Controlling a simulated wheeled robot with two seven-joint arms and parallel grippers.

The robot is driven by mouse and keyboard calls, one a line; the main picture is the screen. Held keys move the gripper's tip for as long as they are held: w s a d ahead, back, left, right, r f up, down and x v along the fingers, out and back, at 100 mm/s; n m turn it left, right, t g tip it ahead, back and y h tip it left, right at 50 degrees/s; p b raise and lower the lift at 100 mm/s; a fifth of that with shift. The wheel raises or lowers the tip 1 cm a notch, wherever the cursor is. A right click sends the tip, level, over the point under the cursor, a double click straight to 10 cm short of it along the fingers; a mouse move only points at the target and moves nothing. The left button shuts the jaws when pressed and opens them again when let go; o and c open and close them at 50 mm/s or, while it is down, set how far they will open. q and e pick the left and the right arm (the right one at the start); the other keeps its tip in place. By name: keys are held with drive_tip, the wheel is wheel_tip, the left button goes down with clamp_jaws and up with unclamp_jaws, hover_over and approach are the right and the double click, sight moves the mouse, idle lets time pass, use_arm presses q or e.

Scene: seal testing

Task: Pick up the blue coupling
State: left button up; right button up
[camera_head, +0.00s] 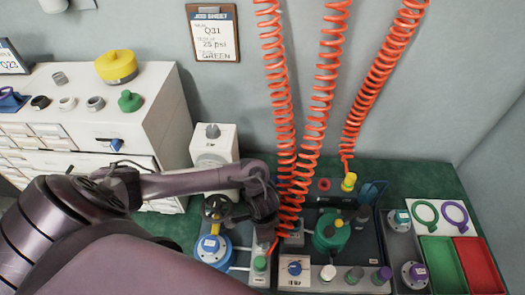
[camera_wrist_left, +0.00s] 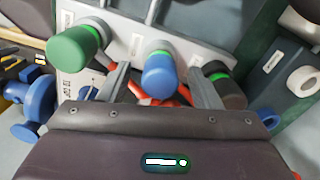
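The blue coupling (camera_wrist_left: 158,76) stands out from a pale manifold block in the left wrist view, with a green ring at its base. My left gripper (camera_wrist_left: 160,80) is open, with one finger on each side of the blue coupling. Gaps show between it and both fingers. In the head view my left gripper (camera_head: 268,228) hangs over the manifold, and the blue coupling is hidden there by my arm. My right gripper is in neither view.
A green coupling (camera_wrist_left: 78,44) stands left of the fingers and a dark coupling (camera_wrist_left: 220,80) stands close to the right finger. Orange coiled hoses (camera_head: 315,115) hang beside my left gripper. A blue round vessel (camera_head: 214,250) stands left of the manifold.

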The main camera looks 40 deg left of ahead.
use_arm(q)
drive_tip(key=shift+c, duration=1.1)
drive_tip(key=c, duration=0.9)
drive_tip(key=shift+o, duration=0.2)
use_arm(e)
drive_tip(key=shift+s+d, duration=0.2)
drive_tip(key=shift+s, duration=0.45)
use_arm(q)
drive_tip(key=shift+r, duration=0.15)
